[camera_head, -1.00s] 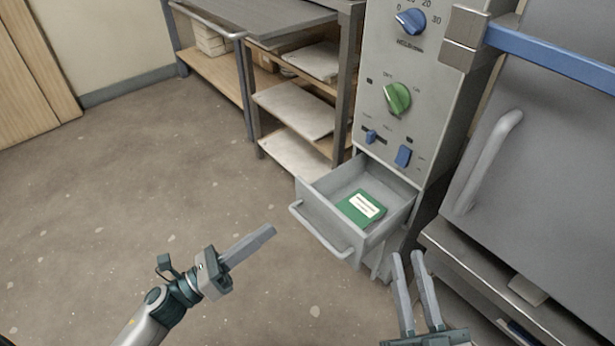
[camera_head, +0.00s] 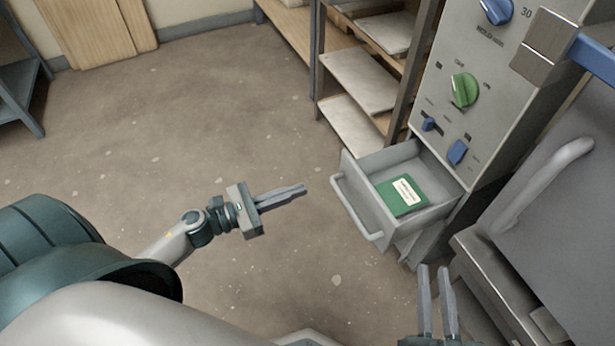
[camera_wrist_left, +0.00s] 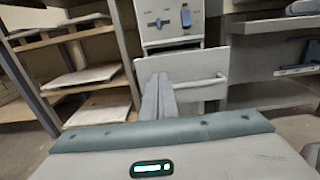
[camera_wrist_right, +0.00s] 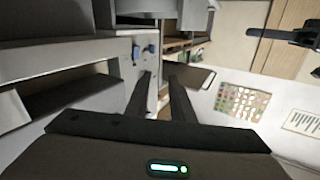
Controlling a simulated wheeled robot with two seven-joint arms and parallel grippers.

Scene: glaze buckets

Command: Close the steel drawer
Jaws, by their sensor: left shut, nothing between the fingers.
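The steel drawer (camera_head: 365,203) stands pulled out of the grey control cabinet (camera_head: 480,95), with a green box with a white label (camera_head: 402,196) inside. Its bar handle (camera_head: 352,212) is on the front panel. My left gripper (camera_head: 304,188) is shut and empty, to the left of the drawer front and apart from it, fingers pointing toward it. In the left wrist view the drawer front (camera_wrist_left: 195,75) lies ahead of the fingers. My right gripper (camera_head: 433,268) is below and right of the drawer, its fingers apart with nothing seen between them.
A shelf unit with boards (camera_head: 365,80) stands left of the cabinet. A grey door with a curved handle (camera_head: 545,180) and a blue bar (camera_head: 597,55) are at the right. The floor (camera_head: 200,120) left of the drawer is clear.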

